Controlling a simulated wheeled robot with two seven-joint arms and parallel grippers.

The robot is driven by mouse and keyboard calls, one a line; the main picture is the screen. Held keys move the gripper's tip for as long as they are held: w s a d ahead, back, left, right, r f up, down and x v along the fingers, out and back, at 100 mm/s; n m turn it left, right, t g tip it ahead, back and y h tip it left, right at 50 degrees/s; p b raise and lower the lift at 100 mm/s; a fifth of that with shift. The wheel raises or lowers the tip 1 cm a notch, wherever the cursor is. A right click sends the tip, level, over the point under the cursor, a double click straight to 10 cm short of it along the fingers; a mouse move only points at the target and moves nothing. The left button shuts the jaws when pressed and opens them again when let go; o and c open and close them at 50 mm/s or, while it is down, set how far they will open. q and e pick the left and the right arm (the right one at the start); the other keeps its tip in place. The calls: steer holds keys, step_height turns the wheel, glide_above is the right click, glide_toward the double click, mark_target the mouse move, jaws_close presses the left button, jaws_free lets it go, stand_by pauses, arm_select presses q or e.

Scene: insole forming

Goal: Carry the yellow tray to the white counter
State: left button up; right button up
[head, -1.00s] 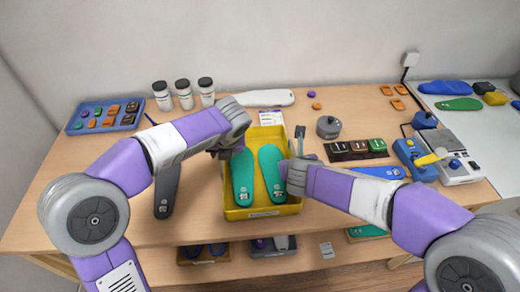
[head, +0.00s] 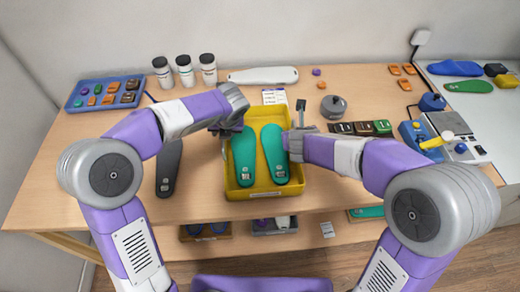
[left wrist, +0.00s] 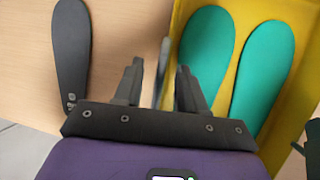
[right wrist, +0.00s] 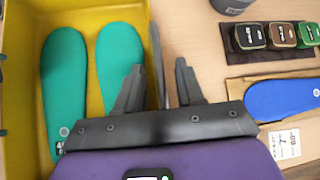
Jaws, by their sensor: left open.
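The yellow tray (head: 262,193) sits on the wooden table and holds two green insoles (head: 244,157) (head: 275,154). My left gripper (head: 222,136) is at the tray's left side. In the left wrist view, its fingers (left wrist: 159,72) are apart, with a thin grey strip (left wrist: 162,62) beside the tray's wall between them. My right gripper (head: 290,140) is at the tray's right side. In the right wrist view, its fingers (right wrist: 160,70) are apart around a similar grey strip (right wrist: 156,50). Contact with the tray cannot be told. The white counter (head: 495,125) is at the right.
A dark insole (head: 168,168) lies left of the tray. A blue parts tray (head: 105,93) and several bottles (head: 185,70) stand at the back left. A grey knob-like object (head: 333,106) and dark stamp blocks (head: 360,128) are right. Blue and green insoles (head: 468,86) lie on the counter.

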arm_select(q)
steer(key=shift+w+a+f, duration=0.15)
steer(key=shift+w+f, duration=0.1)
steer(key=shift+f, duration=0.35)
arm_select(e)
steer(key=shift+w+f, duration=0.5)
arm_select(q)
jaws_close()
arm_select(e)
jaws_close()
